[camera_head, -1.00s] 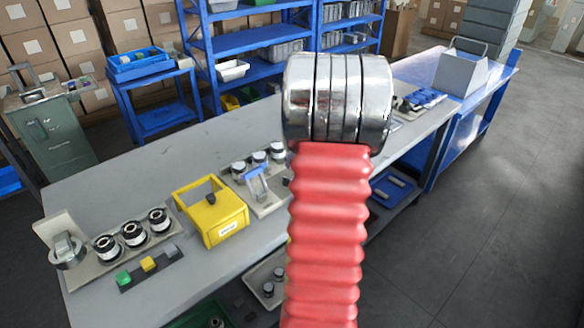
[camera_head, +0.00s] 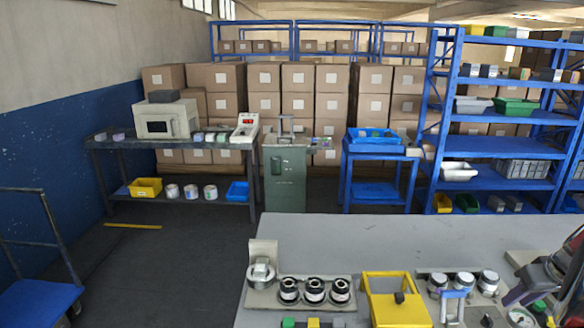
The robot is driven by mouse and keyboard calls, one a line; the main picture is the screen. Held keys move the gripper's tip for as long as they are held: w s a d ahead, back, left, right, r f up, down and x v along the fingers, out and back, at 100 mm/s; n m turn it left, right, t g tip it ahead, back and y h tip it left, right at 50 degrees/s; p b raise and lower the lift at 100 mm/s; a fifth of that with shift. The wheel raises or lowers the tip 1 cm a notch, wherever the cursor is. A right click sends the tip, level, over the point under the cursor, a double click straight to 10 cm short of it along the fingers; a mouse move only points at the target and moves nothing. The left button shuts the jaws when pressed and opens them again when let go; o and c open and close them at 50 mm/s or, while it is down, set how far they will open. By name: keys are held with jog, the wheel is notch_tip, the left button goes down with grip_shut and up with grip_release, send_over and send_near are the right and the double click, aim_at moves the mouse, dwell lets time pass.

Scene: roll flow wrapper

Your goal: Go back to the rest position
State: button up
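The grey workbench (camera_head: 330,236) fills the lower right. On it, a beige fixture (camera_head: 262,248) with an upright plate holds a metal-coloured roll (camera_head: 261,271). Beside it stand three dark rolls with pale bands (camera_head: 314,290) in a row on a beige base. Further right, three light-topped rolls (camera_head: 464,281) stand behind a blue-and-white clamp-like part (camera_head: 455,302).
A green cabinet (camera_head: 285,182), a blue stand (camera_head: 374,168) and blue shelving (camera_head: 497,145) stand behind the bench. The left floor (camera_head: 150,262) is largely clear, beside a blue cart (camera_head: 38,300).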

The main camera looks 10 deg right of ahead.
jog(key=s+a+r+n, duration=0.1)
jog(key=s+a+r, duration=0.1)
jog(key=a, duration=1.4)
jog(key=s+a+r+t, duration=0.1)
jog(key=s+a+r, duration=0.2)
jog(key=a, duration=1.3)
jog(key=s+a+r+n+y, duration=0.1)
jog(key=s+a+r, duration=0.2)
jog(key=a, duration=1.4)
jog(key=shift+r+n, duration=0.3)
jog(key=shift+r, duration=0.25)
